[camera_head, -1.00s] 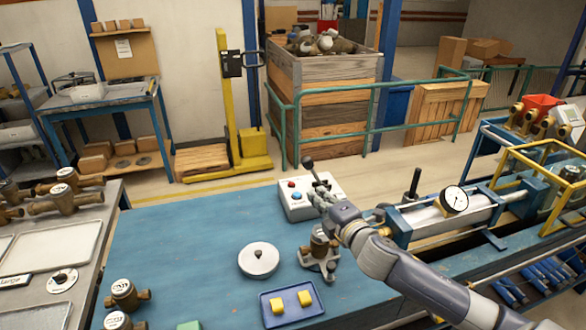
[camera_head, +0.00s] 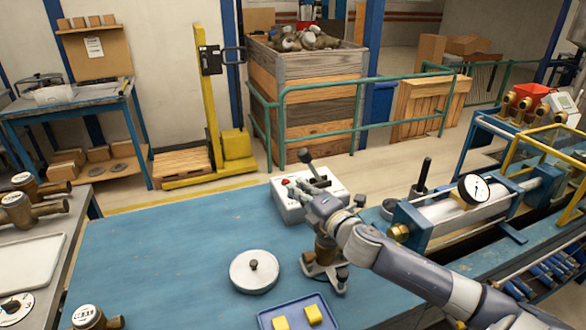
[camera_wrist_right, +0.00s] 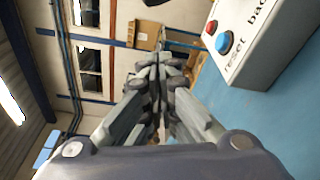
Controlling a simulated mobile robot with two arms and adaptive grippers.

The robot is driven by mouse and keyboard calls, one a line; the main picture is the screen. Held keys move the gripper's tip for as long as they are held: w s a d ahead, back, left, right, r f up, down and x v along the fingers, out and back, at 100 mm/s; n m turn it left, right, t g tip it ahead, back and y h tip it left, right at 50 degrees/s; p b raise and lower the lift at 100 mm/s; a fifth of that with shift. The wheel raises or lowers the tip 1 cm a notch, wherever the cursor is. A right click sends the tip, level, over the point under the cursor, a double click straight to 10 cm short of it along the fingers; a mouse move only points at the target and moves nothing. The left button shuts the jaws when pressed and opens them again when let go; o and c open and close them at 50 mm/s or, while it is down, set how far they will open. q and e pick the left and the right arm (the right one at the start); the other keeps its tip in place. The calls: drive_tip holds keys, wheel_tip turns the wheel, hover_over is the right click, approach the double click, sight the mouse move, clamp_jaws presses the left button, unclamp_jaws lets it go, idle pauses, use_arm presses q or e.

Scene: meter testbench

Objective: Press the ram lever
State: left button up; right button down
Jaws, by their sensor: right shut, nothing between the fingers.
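The white control box (camera_head: 335,187) stands at the far edge of the blue bench. A lever with a dark ball knob (camera_head: 305,156) rises from it, tilted. My right gripper (camera_head: 292,190) is shut and empty, over the front left of the box, nearer to me than the lever. In the head view it hides part of the box top. In the right wrist view, my closed fingers (camera_wrist_right: 160,68) are beside the box (camera_wrist_right: 262,50), whose red button (camera_wrist_right: 211,27) and blue button (camera_wrist_right: 223,42) show. The lever is not clear there. My left gripper is not in view.
A brass meter on a stand (camera_head: 325,255) is below my right arm. A round white lidded disc (camera_head: 254,271) and a blue tray (camera_head: 299,315) with yellow blocks are nearby. The gauge cylinder rig (camera_head: 450,215) is at right. The bench's left part (camera_head: 160,250) is clear.

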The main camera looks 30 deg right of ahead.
sight(311, 168)
drive_tip(key=w, duration=0.3)
drive_tip(key=w+p, duration=0.1)
drive_tip(key=w, duration=0.2)
drive_tip(key=w+p, duration=0.1)
drive_tip(key=w, duration=0.2)
drive_tip(key=shift+w+d+f, duration=0.15)
drive_tip(key=shift+w+d, duration=0.15)
drive_tip(key=shift+s+d+r+p, duration=0.2)
drive_tip(key=shift+d+p, duration=0.15)
drive_tip(key=shift+d, duration=0.25)
drive_tip(key=shift+s+d+r+p, duration=0.1)
drive_tip(key=shift+s+d+p, duration=0.1)
drive_tip(key=shift+d+p, duration=0.3)
drive_tip(key=shift+s+d+r+p, duration=0.15)
drive_tip(key=shift+s+d+p, duration=0.05)
drive_tip(key=shift+d, duration=0.5)
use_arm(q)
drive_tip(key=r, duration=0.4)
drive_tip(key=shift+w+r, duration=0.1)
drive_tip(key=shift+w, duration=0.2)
use_arm(e)
drive_tip(key=shift+w+f, duration=0.1)
drive_tip(key=shift+d, duration=0.1)
